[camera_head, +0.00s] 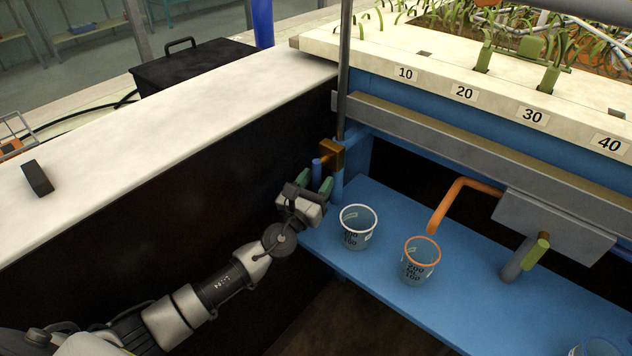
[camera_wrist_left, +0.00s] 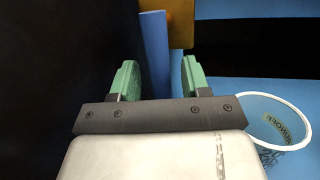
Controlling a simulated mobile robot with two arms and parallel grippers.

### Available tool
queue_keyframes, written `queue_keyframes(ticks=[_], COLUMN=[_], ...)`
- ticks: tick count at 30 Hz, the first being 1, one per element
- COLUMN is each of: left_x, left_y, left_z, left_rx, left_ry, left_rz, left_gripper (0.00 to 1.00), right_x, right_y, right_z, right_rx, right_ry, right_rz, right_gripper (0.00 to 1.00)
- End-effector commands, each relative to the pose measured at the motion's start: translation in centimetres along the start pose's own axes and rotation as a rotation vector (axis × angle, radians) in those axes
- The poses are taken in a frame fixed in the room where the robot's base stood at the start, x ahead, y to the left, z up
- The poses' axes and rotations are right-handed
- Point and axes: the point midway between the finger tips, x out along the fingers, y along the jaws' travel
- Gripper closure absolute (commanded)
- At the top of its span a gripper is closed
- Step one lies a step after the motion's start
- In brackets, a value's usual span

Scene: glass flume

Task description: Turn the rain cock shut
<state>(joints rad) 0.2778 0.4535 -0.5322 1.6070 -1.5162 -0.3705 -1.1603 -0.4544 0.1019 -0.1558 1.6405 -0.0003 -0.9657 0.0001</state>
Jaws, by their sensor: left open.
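A brass cock (camera_head: 332,153) sits on the grey upright pipe (camera_head: 344,75) at the left end of the blue shelf; I take it as the rain cock. Its blue lever (camera_head: 317,167) points down toward my left gripper (camera_head: 315,183). That gripper is open, its two green fingertips just below the lever in the head view. In the left wrist view the blue lever (camera_wrist_left: 154,50) shows in the gap between the fingertips (camera_wrist_left: 158,78), below the brass body (camera_wrist_left: 181,22). Neither finger visibly grips it; how deep it lies between them I cannot tell. My right gripper is out of view.
On the blue shelf (camera_head: 390,312) stand a white-rimmed cup (camera_head: 356,232), close right of my left gripper, and an orange-rimmed cup (camera_head: 419,265) under an orange spout (camera_head: 450,200). A green-handled fitting (camera_head: 537,252) is further right. A dark wall (camera_head: 170,190) rises left.

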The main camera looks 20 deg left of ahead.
Motion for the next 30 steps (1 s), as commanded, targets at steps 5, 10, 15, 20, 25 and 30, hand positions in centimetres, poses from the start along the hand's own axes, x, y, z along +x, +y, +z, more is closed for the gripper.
queue_keyframes(ticks=[5, 10, 15, 20, 25, 30], left_x=[-1.9, -5.4, -8.6, -10.3, -10.8, -10.8], left_y=[0.0, 0.0, 0.0, 0.0, 0.0, 0.0], left_z=[-0.2, -0.2, -0.2, -0.2, -0.1, -0.1], left_rx=[0.001, 0.001, 0.001, 0.001, 0.000, 0.001], left_ry=[0.003, 0.004, 0.004, 0.002, 0.001, 0.001], left_rz=[0.000, -0.001, -0.001, 0.000, 0.001, 0.000], left_gripper=[0.54, 0.54, 0.54, 0.54, 0.54, 0.54], right_x=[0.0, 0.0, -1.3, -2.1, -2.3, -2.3], right_y=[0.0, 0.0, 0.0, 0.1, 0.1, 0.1], right_z=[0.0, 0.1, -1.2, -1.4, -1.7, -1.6], right_rx=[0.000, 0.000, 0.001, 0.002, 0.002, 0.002], right_ry=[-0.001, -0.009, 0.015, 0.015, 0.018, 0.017], right_rz=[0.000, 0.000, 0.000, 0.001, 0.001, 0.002], right_gripper=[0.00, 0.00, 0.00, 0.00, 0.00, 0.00])
